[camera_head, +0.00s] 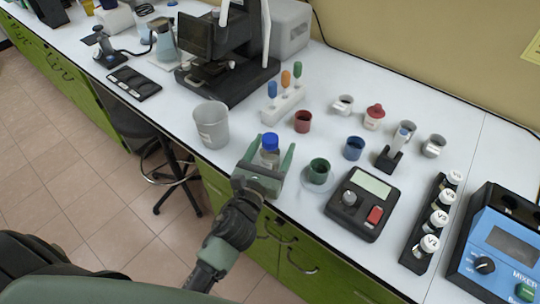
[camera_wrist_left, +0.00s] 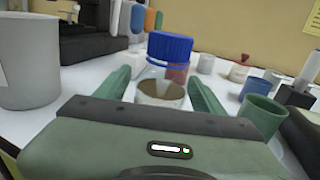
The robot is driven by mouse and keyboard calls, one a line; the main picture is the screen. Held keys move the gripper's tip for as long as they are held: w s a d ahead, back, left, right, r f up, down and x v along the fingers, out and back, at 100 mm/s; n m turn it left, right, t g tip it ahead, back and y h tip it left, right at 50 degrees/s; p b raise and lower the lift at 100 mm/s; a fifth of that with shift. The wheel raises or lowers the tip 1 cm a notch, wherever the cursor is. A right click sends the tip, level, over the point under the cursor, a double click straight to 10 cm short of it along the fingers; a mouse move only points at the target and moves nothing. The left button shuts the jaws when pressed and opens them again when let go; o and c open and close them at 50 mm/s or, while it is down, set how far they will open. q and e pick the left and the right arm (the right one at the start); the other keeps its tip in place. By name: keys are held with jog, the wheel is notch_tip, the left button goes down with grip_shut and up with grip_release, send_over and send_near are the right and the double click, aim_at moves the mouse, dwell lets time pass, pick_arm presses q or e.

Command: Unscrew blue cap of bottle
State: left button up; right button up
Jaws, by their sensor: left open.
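The bottle (camera_head: 269,157) is clear with a blue cap (camera_head: 270,141) on top. It stands upright near the front edge of the bench. My left gripper (camera_head: 267,165) is open, with its green fingers on either side of the bottle and a gap to each side. In the left wrist view the blue cap (camera_wrist_left: 170,47) sits above the fingertips, and the bottle (camera_wrist_left: 160,90) shows brownish contents between the fingers. The bottle's lower part is hidden by the gripper body. My right gripper is not in view.
A grey beaker (camera_head: 211,124) stands left of the bottle, and a green cup (camera_head: 319,170) stands close on its right. Behind are a red cup (camera_head: 303,121) and a white rack (camera_head: 283,104) with coloured droppers. A scale (camera_head: 363,203) lies further right.

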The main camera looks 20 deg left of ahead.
pick_arm(q)
grip_shut()
jog(key=shift+r, duration=0.1)
notch_tip(320, 180, up, 20)
jog(key=p, duration=0.6)
jog(key=c, duration=0.9)
grip_release()
grip_shut()
